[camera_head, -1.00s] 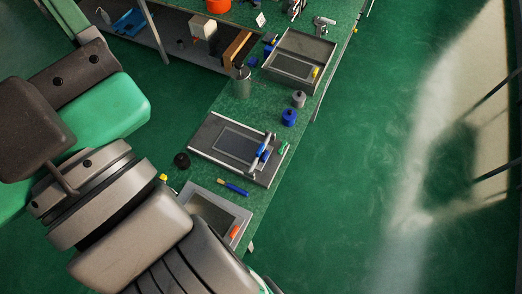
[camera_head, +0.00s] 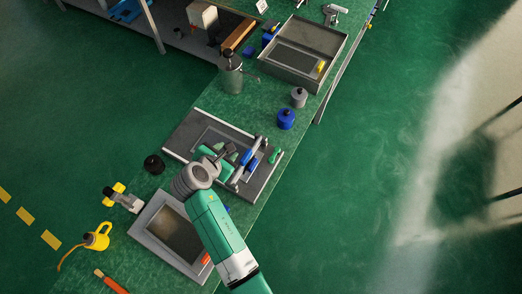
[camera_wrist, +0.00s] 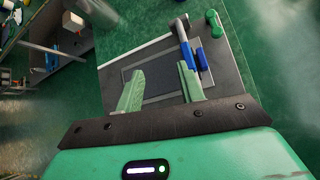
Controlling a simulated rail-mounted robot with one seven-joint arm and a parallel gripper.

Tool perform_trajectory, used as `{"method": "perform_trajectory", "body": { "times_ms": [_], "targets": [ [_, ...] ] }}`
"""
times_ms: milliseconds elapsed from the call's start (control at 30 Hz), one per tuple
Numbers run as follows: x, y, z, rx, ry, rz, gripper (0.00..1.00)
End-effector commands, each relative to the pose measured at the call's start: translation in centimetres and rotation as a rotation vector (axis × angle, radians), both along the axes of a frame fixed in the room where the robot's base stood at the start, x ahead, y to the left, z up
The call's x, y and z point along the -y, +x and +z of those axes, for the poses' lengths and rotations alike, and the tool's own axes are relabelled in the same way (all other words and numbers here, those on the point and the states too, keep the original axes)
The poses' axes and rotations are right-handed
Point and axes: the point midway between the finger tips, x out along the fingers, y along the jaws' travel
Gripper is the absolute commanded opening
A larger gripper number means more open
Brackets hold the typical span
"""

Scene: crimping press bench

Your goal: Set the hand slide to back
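The slide (camera_head: 249,157), a light bar with blue grips, lies across the right part of a dark grey plate (camera_head: 181,143) on the bench. In the wrist view the slide (camera_wrist: 186,42) is ahead and to the right, with a blue block (camera_wrist: 201,58) beside it. My gripper (camera_head: 231,162) is over the plate, just left of the slide. In the wrist view my gripper's green fingers (camera_wrist: 160,72) are wide apart with nothing between them. The right fingertip appears close to the slide; I cannot tell whether it touches. My gripper hides part of the plate.
A green-handled object (camera_head: 275,156) lies at the plate's right edge. Blue (camera_head: 286,119) and grey (camera_head: 299,97) knobbed cylinders stand beyond it. A grey tray (camera_head: 333,73) is farther back.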

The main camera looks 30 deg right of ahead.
Motion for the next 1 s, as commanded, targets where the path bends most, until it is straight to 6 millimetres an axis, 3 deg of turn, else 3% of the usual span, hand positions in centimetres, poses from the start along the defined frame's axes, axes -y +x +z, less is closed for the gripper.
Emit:
{"method": "perform_trajectory", "body": {
  "times_ms": [33, 133, 333, 700, 1000],
  "targets": [
    [0.3, -1.0, -2.9, -0.085, -0.043, 0.03, 0.38],
    [0.7, -2.3, -5.0, -0.191, -0.098, 0.075, 0.38],
    [1.1, -2.4, -5.6, -0.213, -0.11, 0.084, 0.38],
    [5.0, -0.2, -10.1, -0.21, -0.107, 0.081, 0.38],
    [5.7, 0.2, -10.6, -0.208, -0.107, 0.083, 0.38]
  ]
}}
